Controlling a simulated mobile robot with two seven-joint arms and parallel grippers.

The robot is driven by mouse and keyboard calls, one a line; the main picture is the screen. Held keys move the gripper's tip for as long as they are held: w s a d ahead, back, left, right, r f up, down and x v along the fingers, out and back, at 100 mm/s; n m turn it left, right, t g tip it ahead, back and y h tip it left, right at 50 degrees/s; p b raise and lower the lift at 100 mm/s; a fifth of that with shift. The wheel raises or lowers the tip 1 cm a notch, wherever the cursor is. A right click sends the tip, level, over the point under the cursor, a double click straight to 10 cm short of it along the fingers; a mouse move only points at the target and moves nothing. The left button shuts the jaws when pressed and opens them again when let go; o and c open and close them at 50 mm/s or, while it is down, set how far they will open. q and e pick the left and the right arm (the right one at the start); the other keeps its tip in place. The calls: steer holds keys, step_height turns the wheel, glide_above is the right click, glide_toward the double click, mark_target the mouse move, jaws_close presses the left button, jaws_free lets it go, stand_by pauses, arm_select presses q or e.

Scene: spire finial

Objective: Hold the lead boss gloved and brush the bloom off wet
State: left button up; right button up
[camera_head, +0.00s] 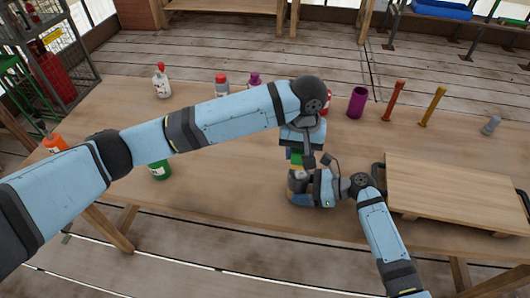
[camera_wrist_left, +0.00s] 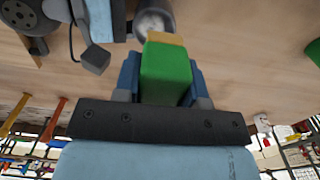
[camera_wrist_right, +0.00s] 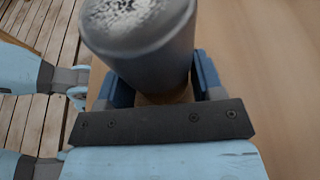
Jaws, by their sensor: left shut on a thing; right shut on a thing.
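The lead boss (camera_wrist_right: 140,35) is a dark grey cylinder with a patchy white bloom on its top face. My right gripper (camera_wrist_right: 163,88) is shut on it and holds it upright-looking over the table; it also shows in the left wrist view (camera_wrist_left: 153,20). My left gripper (camera_wrist_left: 163,85) is shut on a green block-shaped brush (camera_wrist_left: 166,72) with a tan end. In the head view the brush (camera_head: 296,157) is just above the boss, partly hidden by my left wrist. I cannot tell whether the tan end touches the boss.
A wooden board (camera_head: 460,185) with dark handles lies at the right. A purple cylinder (camera_head: 357,102), a red tool (camera_head: 395,98) and an orange tool (camera_head: 432,106) stand behind. A white bottle (camera_head: 161,82) and a green container (camera_head: 159,170) are at the left. The front middle is clear.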

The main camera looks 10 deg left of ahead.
mark_target(299, 177)
arm_select(q)
steer(key=shift+d+f, duration=0.1)
steer(key=shift+d, duration=0.3)
steer(key=shift+f, duration=1.75)
steer(key=shift+f, duration=0.55)
steer(key=shift+w, duration=0.15)
steer(key=shift+w, duration=0.45)
steer(key=shift+s, duration=1.1)
steer(key=shift+w+f, duration=0.1)
steer(key=shift+w, duration=0.95)
steer(key=shift+s, duration=0.1)
